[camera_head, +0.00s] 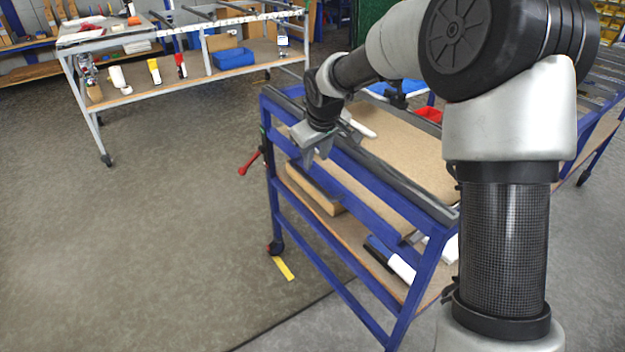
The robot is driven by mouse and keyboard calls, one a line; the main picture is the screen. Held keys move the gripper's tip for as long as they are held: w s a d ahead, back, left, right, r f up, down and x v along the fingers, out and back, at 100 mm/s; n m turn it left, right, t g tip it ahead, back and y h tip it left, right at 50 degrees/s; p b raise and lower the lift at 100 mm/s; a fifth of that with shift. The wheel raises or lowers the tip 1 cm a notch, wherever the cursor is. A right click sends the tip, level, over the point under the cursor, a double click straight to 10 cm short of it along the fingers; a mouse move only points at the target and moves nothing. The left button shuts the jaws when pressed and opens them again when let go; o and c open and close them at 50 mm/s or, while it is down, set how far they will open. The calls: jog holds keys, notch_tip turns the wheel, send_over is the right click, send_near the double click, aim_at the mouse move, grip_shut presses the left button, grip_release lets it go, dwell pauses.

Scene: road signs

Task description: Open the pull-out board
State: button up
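A blue-framed cart (348,172) with wooden shelves stands in the middle. A thick wooden board (314,188) shows under its top, at the left end of the long near side. I take this for the pull-out board; its edge sits close to the cart frame, and how far it is out is hard to tell. My gripper (317,161) points down at the cart's near long side, above and close to the board. Its two fingertips look apart with nothing between them. Whether it touches the cart's rail cannot be told.
A red-handled clamp (252,163) juts from the cart's left end. White and blue rolls (392,262) lie on the lower shelf. A second workbench (185,72) stands at the back left. The floor (150,230) left of the cart is clear.

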aim_at(312, 182)
jog(key=b+x, duration=0.2)
jog(key=x, duration=1)
jog(key=shift+f, duration=0.1)
grip_shut()
